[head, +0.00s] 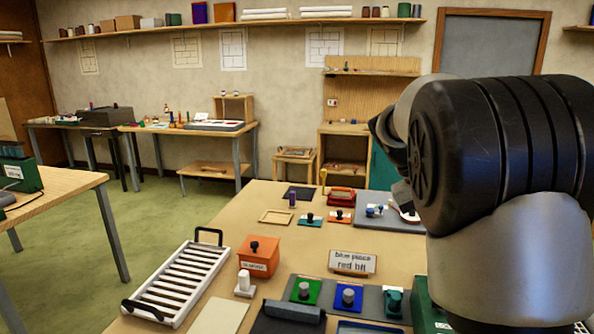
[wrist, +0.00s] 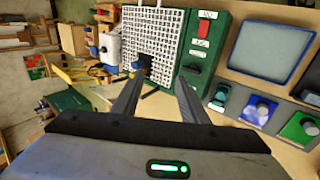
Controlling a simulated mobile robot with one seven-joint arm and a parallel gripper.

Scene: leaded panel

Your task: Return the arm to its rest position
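My arm (head: 505,150) fills the right side of the head view, bent and raised over the table (head: 400,262). My gripper (wrist: 160,85) shows in the wrist view with its two dark fingers apart and nothing held between them. Beyond the fingers are a white grid panel (wrist: 150,35) and a green box (wrist: 212,45) with a red switch and labels. The gripper's fingertips cannot be made out in the head view, where the arm hides that part of the table.
Near my arm stand a sign (head: 352,262) reading "blue piece" and "red bit", an orange box (head: 259,257), a white slatted rack (head: 180,285), and green (head: 305,291) and blue (head: 348,297) blocks with knobs. Green floor (head: 150,215) lies open at the left.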

